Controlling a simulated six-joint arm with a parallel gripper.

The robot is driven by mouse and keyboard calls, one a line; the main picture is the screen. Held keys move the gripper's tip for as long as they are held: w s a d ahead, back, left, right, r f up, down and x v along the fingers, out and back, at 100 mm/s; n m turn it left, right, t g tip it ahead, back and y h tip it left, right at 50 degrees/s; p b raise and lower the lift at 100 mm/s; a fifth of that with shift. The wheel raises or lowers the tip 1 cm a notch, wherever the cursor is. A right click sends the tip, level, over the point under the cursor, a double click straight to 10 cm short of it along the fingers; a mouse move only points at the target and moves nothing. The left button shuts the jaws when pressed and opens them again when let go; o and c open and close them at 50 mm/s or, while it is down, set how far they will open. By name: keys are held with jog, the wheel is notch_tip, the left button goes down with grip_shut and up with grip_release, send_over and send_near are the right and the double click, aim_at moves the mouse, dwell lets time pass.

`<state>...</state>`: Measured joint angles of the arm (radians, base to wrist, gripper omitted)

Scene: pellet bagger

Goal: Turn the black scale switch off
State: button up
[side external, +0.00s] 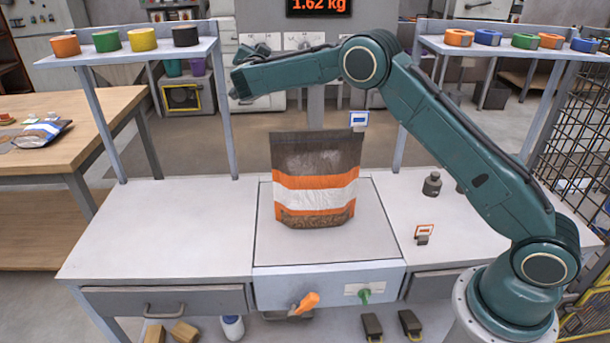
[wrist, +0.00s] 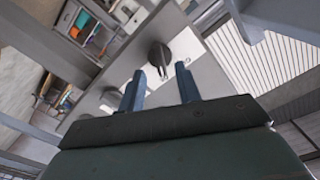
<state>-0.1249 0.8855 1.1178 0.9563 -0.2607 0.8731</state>
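In the wrist view a black switch (wrist: 160,56) stands out from a white plate on a grey panel. It lies just beyond and between the fingertips of my gripper (wrist: 160,70); contact cannot be made out. The two fingers are apart with nothing between them that I can see held. In the side view my gripper (side external: 252,51) is at the back, upper left of the bag, in front of the panel with white plates (side external: 300,40). The black switch is hard to make out there. The scale display (side external: 320,5) is lit and reads 1.62 kg.
A filled pellet bag (side external: 316,193) stands upright on the scale plate (side external: 370,245). An orange lever (side external: 306,303) and a green one (side external: 364,294) are on the bench front. A dark weight (side external: 432,184) stands at right. Shelves with coloured rolls flank both sides. The left bench top is clear.

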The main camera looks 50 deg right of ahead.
jog(key=shift+x, duration=1.5)
grip_shut()
